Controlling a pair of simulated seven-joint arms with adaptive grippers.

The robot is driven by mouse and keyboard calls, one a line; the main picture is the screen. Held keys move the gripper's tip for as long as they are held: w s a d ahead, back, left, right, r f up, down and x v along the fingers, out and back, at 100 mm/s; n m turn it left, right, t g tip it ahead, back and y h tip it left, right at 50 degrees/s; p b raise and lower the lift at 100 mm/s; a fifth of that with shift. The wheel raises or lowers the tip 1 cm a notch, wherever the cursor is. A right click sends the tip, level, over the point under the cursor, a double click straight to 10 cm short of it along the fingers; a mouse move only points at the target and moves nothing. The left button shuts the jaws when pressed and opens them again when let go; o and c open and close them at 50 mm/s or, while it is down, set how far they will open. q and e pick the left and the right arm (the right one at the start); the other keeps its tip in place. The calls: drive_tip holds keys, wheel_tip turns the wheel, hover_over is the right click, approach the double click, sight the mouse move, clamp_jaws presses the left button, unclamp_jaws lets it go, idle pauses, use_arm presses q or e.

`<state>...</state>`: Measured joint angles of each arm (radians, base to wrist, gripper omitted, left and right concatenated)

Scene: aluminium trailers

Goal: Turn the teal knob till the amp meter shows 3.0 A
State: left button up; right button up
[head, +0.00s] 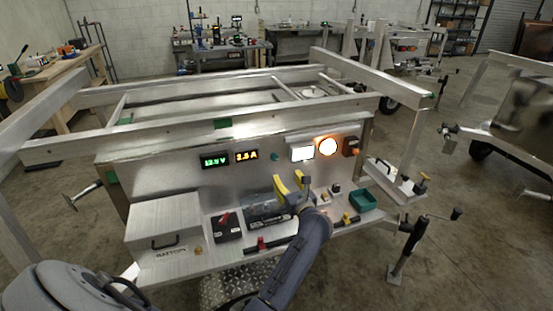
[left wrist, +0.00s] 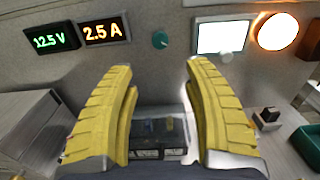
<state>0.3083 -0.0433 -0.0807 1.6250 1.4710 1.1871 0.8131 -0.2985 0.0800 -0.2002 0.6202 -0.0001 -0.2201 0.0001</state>
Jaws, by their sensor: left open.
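The teal knob (head: 274,156) is a small round knob on the upright metal panel. In the left wrist view the knob (left wrist: 160,40) shows ahead of and between my fingertips, clear of them. The amp meter (head: 246,156) has orange digits; in the left wrist view the amp meter (left wrist: 105,31) reads 2.5 A. My left gripper (head: 289,180) has yellow fingers and is open and empty, below and a little right of the knob. The left gripper (left wrist: 157,68) also shows in the wrist view, its fingers spread apart. My right gripper is not in view.
A green voltmeter (head: 214,161) reads 12.5 V. A lit white screen (head: 302,153) and a glowing orange-rimmed lamp (head: 327,147) are right of the knob. A battery box (head: 165,222), a black-and-red device (head: 227,226) and a green tray (head: 362,201) stand on the shelf below.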

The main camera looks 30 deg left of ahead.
sight(275, 159)
use_arm(q)
drive_tip(key=x, duration=1.4)
drive_tip(key=shift+w+a, duration=0.1)
drive_tip(key=shift+w, duration=0.05)
drive_tip(key=shift+c, duration=0.2)
clamp_jaws()
